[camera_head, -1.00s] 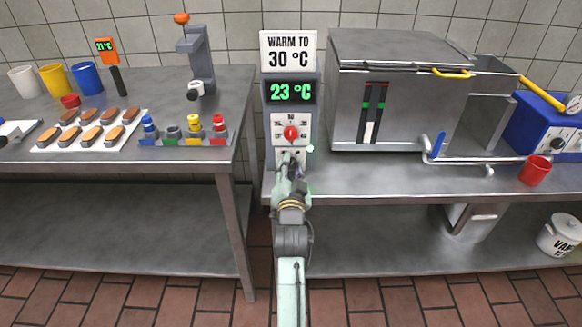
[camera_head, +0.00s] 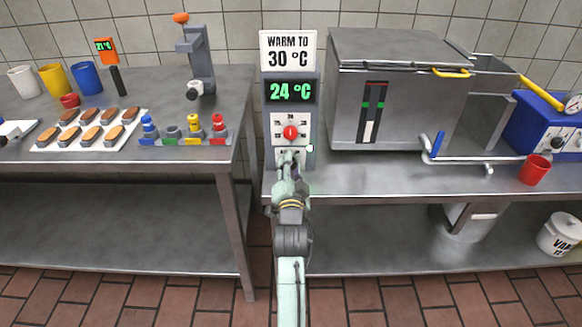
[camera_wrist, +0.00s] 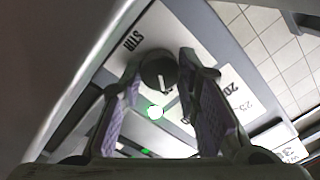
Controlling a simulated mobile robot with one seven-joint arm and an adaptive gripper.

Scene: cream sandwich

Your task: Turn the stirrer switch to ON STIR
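The stirrer switch (camera_wrist: 158,72) is a round dark knob with a pale pointer mark, in the wrist view on a light panel. The word STIR (camera_wrist: 133,40) is left of and above it. The pointer does not line up with that word; its exact setting is hard to read. My gripper (camera_wrist: 160,72) is open, with purple-padded fingers on either side of the knob. I cannot tell whether either finger touches it. In the head view, my gripper (camera_head: 290,160) hides the switch at the panel's lower part.
Above the switch are a red temperature knob (camera_head: 291,133), a 24 °C display (camera_head: 290,91) and a WARM TO 30 °C sign (camera_head: 289,51). A metal tank (camera_head: 400,95) stands right. A table (camera_head: 110,165) with trays is left. The shelf front (camera_head: 380,185) is clear.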

